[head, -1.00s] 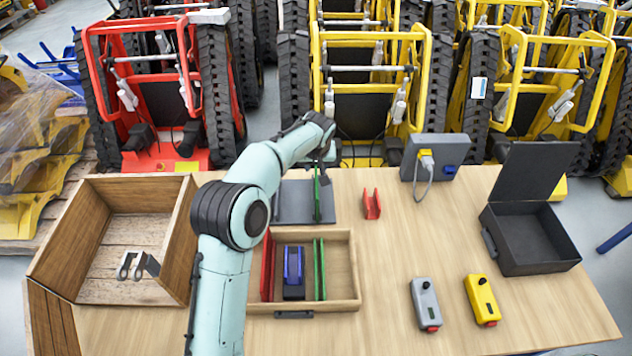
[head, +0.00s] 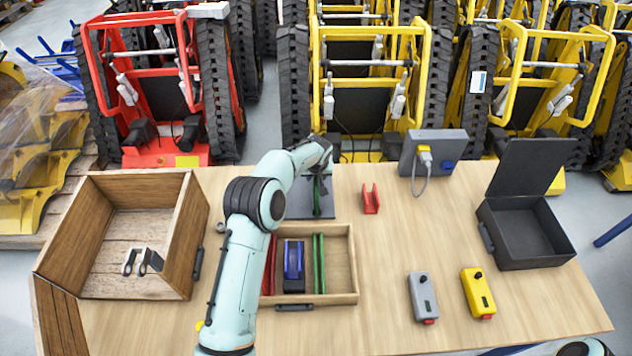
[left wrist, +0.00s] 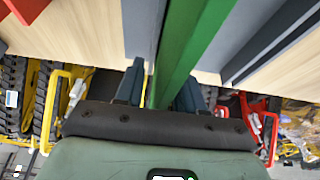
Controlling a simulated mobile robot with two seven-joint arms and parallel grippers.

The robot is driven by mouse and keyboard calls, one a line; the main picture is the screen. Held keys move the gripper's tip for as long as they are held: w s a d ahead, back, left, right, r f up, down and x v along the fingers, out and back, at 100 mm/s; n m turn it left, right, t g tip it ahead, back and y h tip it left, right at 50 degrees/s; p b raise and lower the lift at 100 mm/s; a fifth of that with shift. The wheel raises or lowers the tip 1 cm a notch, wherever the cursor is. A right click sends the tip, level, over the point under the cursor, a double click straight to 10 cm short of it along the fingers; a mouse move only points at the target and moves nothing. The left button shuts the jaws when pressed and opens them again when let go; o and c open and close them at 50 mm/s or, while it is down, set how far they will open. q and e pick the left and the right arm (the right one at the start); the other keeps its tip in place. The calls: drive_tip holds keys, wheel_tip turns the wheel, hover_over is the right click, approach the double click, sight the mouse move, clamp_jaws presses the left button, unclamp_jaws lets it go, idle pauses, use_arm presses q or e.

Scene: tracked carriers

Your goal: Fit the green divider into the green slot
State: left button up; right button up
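The green divider (head: 317,196) is a thin upright plate over the dark pad (head: 328,209) behind the open wooden tray. My left gripper (head: 320,171) is at its upper part. In the left wrist view the green divider (left wrist: 190,40) runs between the two fingers of my left gripper (left wrist: 160,88), which sit close to its sides; whether they press on it is unclear. The green slot (head: 319,265), two parallel green strips, is at the right inside the wooden tray and is empty. My right gripper is out of view.
The wooden tray (head: 356,262) also holds red strips (head: 270,265) and a blue item (head: 293,262). A red channel piece (head: 370,198) stands right of the pad. A grey box (head: 432,152), an open dark case (head: 525,235) and two controllers (head: 423,298) are further right. A wooden crate (head: 188,245) is left.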

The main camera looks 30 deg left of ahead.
use_arm(q)
drive_tip(key=shift+s, duration=0.1)
clamp_jaws()
drive_tip(key=shift+r, duration=0.1)
